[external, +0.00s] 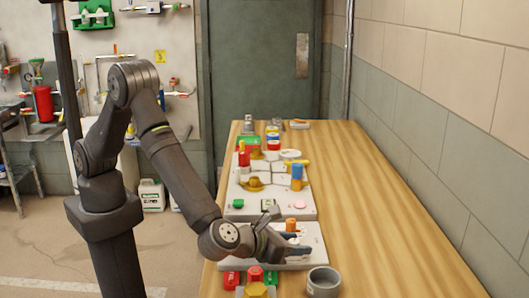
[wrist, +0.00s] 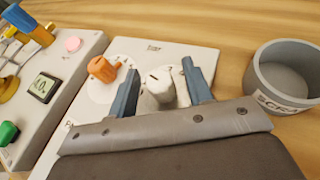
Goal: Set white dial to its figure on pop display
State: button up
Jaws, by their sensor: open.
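The white dial (wrist: 158,86) stands on a pale panel (wrist: 200,50) in the wrist view, with a dark mark on its top. My gripper (wrist: 160,68) is open, with one blue-grey finger on each side of the dial; whether either touches it I cannot tell. In the external view my gripper (external: 296,243) is low over the panel and the white dial cannot be made out there. A small display (wrist: 44,88) with a dark frame sits on the neighbouring panel; its figure is too small to read. It also shows in the external view (external: 268,204).
An orange dial (wrist: 102,68) stands just left of my left finger. A grey bin (wrist: 285,77) stands to the right. The neighbouring panel holds a green knob (wrist: 6,132), a pink button (wrist: 73,43) and a blue-and-orange handle (external: 297,177). The table's right side is clear.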

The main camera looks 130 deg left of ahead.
jog(key=c, duration=1)
jog(key=shift+n+g, duration=0.8)
jog(key=shift+g, duration=0.2)
jog(key=o, duration=1)
jog(key=v, duration=1.7)
jog(key=shift+d, duration=0.25)
